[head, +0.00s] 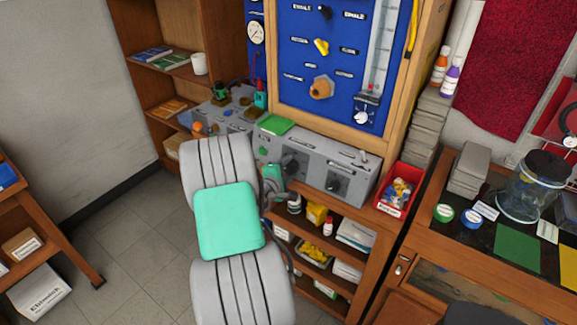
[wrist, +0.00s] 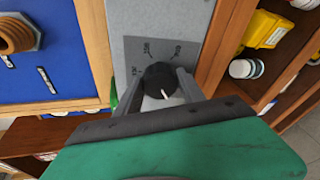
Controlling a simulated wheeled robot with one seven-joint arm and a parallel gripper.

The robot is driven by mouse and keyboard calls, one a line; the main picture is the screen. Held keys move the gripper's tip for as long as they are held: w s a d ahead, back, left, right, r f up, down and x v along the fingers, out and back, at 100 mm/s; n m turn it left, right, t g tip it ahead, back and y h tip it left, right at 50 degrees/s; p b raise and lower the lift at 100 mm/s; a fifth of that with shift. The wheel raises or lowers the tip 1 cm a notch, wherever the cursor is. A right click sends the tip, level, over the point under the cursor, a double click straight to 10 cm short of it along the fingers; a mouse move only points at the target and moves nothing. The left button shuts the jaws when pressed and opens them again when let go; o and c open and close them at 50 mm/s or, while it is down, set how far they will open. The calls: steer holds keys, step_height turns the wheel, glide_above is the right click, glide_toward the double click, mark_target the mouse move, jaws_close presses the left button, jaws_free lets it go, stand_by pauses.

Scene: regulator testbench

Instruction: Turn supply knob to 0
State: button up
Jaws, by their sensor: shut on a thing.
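My gripper (wrist: 160,82) is shut on a black round knob (wrist: 157,76), with one grey finger on each side of it. The knob has a white pointer line, which points down and slightly right in the wrist view. Printed scale numbers show on the grey panel (wrist: 170,20) around the knob, on its upper left and upper right; they are small and tilted. No name label is readable there. In the head view my gripper (head: 275,180) is at the front of the grey control box (head: 318,160), by its left dark knob (head: 292,165).
A second dark knob (head: 336,182) is on the same box, to the right. A blue panel (head: 300,70) with valves rises behind it. A red bin (head: 397,188) stands to the right. Shelves (head: 325,240) with bottles and boxes lie below. The floor at left is open.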

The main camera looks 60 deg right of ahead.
stand_by(0.4)
steer(key=o, duration=1.4)
steer(key=shift+c, duration=0.2)
steer(key=b+v, duration=0.1)
steer(key=v, duration=0.6)
steer(key=shift+a, duration=0.4)
steer(key=shift+r, duration=0.1)
